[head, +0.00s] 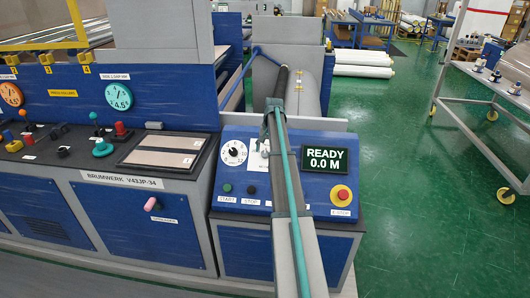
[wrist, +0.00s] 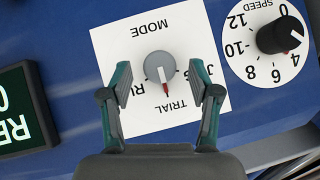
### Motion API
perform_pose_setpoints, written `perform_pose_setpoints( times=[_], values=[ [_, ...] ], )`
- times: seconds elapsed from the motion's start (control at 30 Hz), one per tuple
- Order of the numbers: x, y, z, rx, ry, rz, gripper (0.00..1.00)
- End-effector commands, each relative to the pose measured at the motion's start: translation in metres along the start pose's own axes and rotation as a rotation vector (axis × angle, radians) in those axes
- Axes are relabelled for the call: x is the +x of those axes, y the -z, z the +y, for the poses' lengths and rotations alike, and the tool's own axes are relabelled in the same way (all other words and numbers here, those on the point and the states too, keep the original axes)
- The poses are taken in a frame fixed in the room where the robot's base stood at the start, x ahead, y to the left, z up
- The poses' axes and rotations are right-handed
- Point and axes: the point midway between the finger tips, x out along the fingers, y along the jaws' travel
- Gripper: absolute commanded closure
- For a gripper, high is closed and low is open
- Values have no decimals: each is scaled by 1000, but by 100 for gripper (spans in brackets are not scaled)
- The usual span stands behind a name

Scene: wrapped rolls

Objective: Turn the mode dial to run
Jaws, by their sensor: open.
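The mode dial (wrist: 160,68) is a round grey knob with a red pointer on a white plate (wrist: 120,45), seen upside down in the wrist view. The pointer faces the TRIAL label (wrist: 173,103). The label at the left begins "RU" and is partly hidden by a finger; the label at the right is also partly covered. My gripper (wrist: 160,80) is open, with one teal finger on each side of the knob; whether it touches the knob I cannot tell. In the head view my arm covers much of the mode plate.
The black speed dial (wrist: 280,36) is beside the mode plate; it also shows in the head view (head: 234,152). The display (head: 325,161) reads READY 0.0 M. A red emergency stop (head: 341,195) sits below it. Start (head: 227,188) and stop (head: 251,190) buttons are below the dials.

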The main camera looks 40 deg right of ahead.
Motion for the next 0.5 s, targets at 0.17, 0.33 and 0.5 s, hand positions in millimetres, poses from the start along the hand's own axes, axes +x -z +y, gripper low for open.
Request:
perform_pose_setpoints(
  times=[0.17, 0.33, 0.5],
  values=[
    [17, 0, 0, 0, -1, -1, 38],
    [23, 0, 0, 0, 0, 0, 38],
    [23, 0, 0, 0, 0, 1, 38]
  ],
)
